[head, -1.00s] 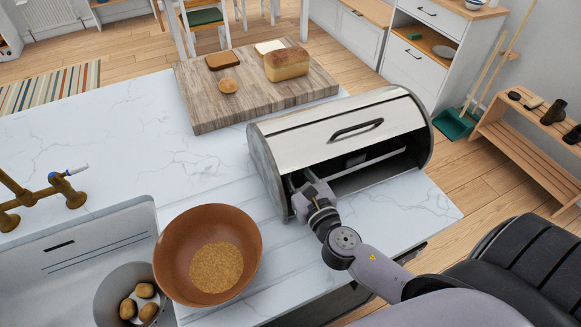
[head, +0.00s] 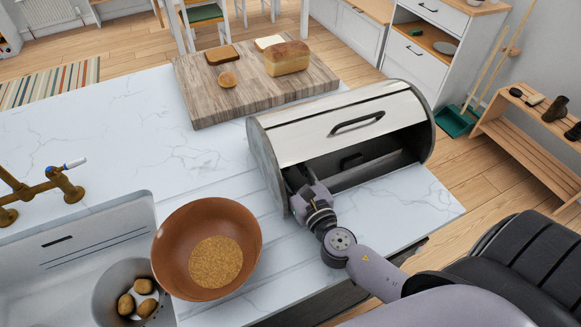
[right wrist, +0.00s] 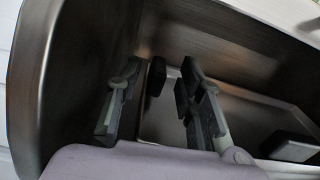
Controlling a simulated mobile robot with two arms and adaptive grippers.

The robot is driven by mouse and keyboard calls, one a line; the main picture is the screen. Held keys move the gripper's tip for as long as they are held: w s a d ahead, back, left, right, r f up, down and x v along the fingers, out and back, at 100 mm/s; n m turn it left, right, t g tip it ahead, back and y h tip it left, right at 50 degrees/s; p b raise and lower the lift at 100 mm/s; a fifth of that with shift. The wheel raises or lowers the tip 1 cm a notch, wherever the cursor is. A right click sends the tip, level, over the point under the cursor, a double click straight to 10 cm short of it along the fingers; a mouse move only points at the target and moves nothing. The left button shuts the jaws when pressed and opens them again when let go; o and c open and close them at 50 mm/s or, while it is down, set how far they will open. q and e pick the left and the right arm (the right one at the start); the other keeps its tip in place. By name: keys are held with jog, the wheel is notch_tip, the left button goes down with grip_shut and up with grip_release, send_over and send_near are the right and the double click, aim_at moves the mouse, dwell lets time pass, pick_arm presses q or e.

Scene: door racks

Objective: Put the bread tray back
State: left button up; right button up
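The bread bin (head: 345,125) is a silver box on the counter, its front lid (head: 345,120) raised partway with a black handle. My right gripper (head: 298,180) reaches into the left part of its opening. In the right wrist view my right gripper (right wrist: 158,90) is open, its two dark fingers apart. The bread tray (right wrist: 245,112) seems to be the grey, pale-rimmed piece lying inside the bin. A small black block (right wrist: 157,76) shows between the fingertips and another (right wrist: 292,147) lies to the right; no grip on either is visible. My left gripper is not in view.
A wooden board (head: 205,105) with a loaf (head: 287,58), slices and a bun stands behind the bin. A brown bowl (head: 180,245) of grain is at the left front, by the sink (head: 60,250). Clear marble counter (head: 120,130) lies left of the bin.

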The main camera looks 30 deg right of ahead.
jog(key=s+b, duration=0.1)
jog(key=s, duration=0.2)
jog(key=s+b, duration=0.1)
jog(key=s, duration=0.3)
jog(key=s+b, duration=0.2)
jog(key=s, duration=0.1)
jog(key=shift+s+a+f, duration=0.2)
jog(key=shift+s+a, duration=0.1)
jog(key=shift+s+r+b, duration=0.2)
jog(key=shift+s+b, duration=0.15)
jog(key=shift+s, duration=0.35)
